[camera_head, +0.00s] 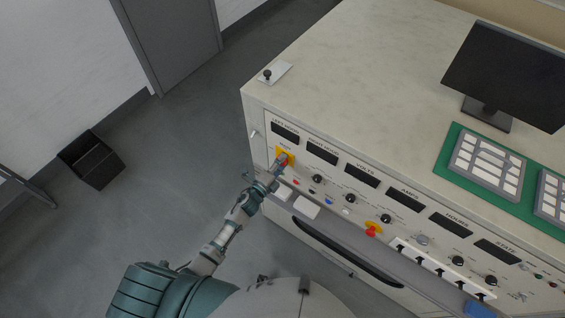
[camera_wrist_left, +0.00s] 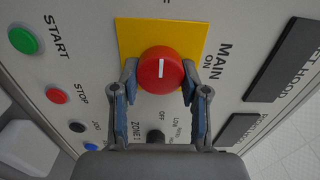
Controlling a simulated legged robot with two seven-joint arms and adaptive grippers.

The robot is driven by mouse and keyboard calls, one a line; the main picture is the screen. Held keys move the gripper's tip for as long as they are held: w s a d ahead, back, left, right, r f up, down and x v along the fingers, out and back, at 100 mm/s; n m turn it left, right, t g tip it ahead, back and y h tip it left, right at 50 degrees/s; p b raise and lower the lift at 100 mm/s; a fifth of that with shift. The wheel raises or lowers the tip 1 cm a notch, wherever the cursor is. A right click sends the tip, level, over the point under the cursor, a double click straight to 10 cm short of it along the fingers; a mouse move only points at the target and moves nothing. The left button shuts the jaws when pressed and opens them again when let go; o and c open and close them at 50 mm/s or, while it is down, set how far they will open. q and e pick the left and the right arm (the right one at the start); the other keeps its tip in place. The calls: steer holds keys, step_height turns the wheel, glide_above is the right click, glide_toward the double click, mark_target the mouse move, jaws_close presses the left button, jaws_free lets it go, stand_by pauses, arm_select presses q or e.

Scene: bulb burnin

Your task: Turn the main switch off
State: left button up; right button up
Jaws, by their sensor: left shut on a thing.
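The main switch is a round red knob (camera_wrist_left: 160,70) with a white mark, on a yellow plate (camera_wrist_left: 190,36) beside the printed words MAIN and ON. My left gripper (camera_wrist_left: 158,84) has one finger on each side of the knob and is shut on it. In the head view the yellow plate (camera_head: 287,152) sits at the left end of the console front, and my left gripper (camera_head: 280,164) reaches it from below, covering much of the knob. My right gripper is not in view.
A ledge with a dark handle (camera_head: 345,250) runs below. Green START (camera_wrist_left: 23,40) and red STOP (camera_wrist_left: 57,95) buttons are near the gripper. A black bin (camera_head: 92,160) stands on the floor.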

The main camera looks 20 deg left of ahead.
arm_select(q)
steer(key=shift+a+f, duration=0.15)
steer(key=shift+f, duration=0.05)
steer(key=o, duration=1.1)
steer(key=shift+a, duration=0.1)
steer(key=shift+o, duration=0.2)
steer(key=v, duration=1.2)
